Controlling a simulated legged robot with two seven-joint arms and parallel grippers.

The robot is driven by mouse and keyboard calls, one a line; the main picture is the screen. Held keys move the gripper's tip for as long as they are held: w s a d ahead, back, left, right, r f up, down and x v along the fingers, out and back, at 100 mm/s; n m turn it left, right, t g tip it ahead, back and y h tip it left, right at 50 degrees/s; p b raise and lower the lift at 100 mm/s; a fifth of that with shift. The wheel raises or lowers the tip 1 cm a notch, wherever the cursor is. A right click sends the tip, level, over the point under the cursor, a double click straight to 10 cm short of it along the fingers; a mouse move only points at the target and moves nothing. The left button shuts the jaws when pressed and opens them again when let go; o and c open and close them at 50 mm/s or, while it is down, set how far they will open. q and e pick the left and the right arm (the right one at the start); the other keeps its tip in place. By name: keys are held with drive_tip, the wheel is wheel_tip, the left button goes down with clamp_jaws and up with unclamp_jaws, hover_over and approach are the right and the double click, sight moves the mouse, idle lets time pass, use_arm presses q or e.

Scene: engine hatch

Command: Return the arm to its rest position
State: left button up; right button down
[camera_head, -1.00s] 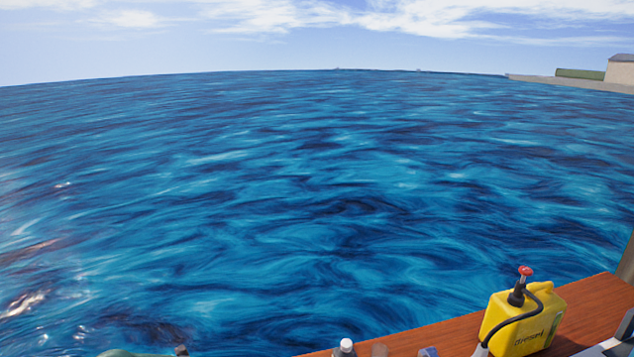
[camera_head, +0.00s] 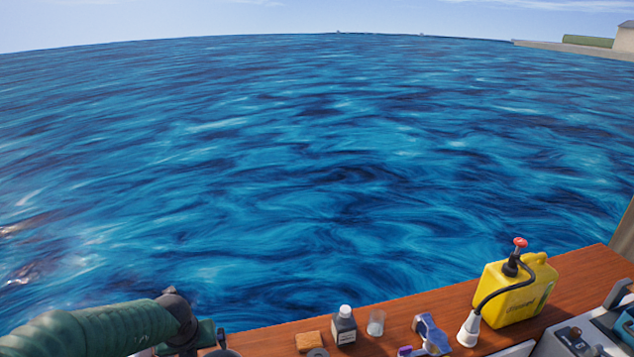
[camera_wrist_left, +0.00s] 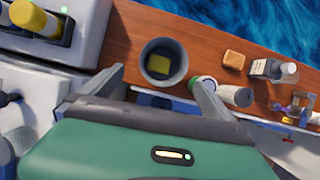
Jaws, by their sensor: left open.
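My left arm (camera_head: 110,328) is a green sleeve with dark joints, coming in at the lower left of the head view. My left gripper (camera_wrist_left: 158,76) shows in the left wrist view with two grey fingers spread apart and nothing held between them. The fingers point towards a wooden ledge (camera_wrist_left: 125,45). A grey cup (camera_wrist_left: 150,82) with a yellow block inside appears between the fingertips; the gripper does not grip it. The right fingertip appears close to a white cylindrical item (camera_wrist_left: 236,95); whether they touch cannot be told. My right gripper is not in view.
On the ledge are a brown block (camera_head: 310,341), a dark bottle (camera_head: 344,326), a clear jar (camera_head: 376,323), a blue tool (camera_head: 430,334) and a yellow diesel can (camera_head: 515,290) with a black hose. Open water (camera_head: 300,150) lies beyond. Grey equipment (camera_wrist_left: 80,20) stands left in the wrist view.

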use_arm(q)
drive_tip(key=s+d+r+m+t+h, duration=0.15)
drive_tip(key=d+m+t, duration=0.4)
drive_tip(key=m, duration=1.65)
drive_tip(key=s+d+f+m+g, duration=0.1)
drive_tip(key=s+f+m+g, duration=0.1)
drive_tip(key=s+m, duration=0.6)
drive_tip(key=s+d+f+m+g, duration=0.1)
drive_tip(key=s+f+m+g, duration=0.1)
drive_tip(key=s+m+g, duration=0.3)
drive_tip(key=s+m, duration=0.4)
drive_tip(key=s, duration=0.1)
drive_tip(key=shift+f, duration=0.25)
drive_tip(key=shift+w+d, duration=0.1)
drive_tip(key=shift+d, duration=0.05)
